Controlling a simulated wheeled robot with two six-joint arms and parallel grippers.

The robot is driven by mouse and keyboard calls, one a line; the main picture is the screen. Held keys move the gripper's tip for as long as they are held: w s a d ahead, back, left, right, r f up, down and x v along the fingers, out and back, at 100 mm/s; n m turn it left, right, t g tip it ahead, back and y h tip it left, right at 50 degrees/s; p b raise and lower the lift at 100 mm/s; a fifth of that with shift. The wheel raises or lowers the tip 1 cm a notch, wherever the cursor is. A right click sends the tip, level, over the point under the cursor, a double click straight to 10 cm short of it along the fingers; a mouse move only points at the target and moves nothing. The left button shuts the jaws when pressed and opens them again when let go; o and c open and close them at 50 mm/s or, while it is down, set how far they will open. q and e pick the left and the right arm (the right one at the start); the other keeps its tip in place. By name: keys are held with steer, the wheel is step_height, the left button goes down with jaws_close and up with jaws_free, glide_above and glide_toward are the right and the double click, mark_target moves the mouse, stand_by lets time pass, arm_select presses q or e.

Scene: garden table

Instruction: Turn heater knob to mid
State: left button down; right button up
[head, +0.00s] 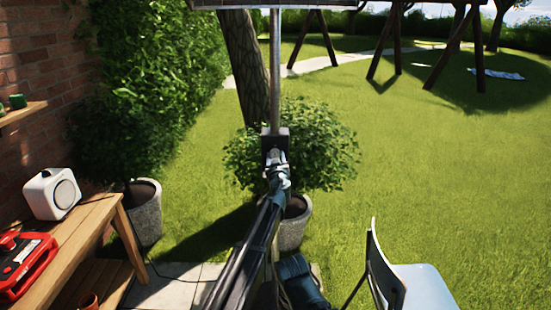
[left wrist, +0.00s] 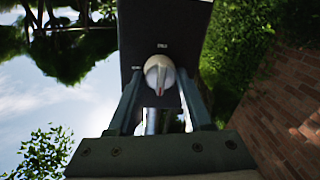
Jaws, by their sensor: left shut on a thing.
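The heater is a grey metal pole (head: 275,75) with a dark control box (head: 274,140), standing upright at the centre of the head view. In the left wrist view, the dark control panel (left wrist: 160,25) fills the upper middle. The pale round heater knob (left wrist: 159,72) sits on it, with a red mark at the lower edge of the knob. Small white labels lie above and to the left of the knob, too small to read. My left gripper (head: 277,160) is at the box, its fingers (left wrist: 160,78) shut on either side of the knob. My right gripper is out of view.
A wooden bench (head: 98,225) at the left holds a white speaker (head: 52,193) and a red device (head: 22,262). Potted shrubs stand behind and left of the pole. A pale chair (head: 425,285) is at the lower right. Open lawn (head: 430,170) lies to the right.

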arm_select(q)
steer(key=shift+m, duration=0.3)
steer(key=shift+a+f+n+h, duration=0.1)
steer(key=shift+n+h, duration=0.3)
steer(key=shift+n, duration=5.5)
steer(key=shift+f+n+h, duration=0.1)
steer(key=shift+n+h, duration=0.3)
steer(key=shift+n, duration=5.5)
steer(key=shift+a+n+h, duration=0.1)
steer(key=shift+n+h, duration=0.3)
steer(key=shift+n, duration=5.5)
steer(key=shift+s, duration=0.1)
steer(key=shift+c, duration=1.6)
jaws_free()
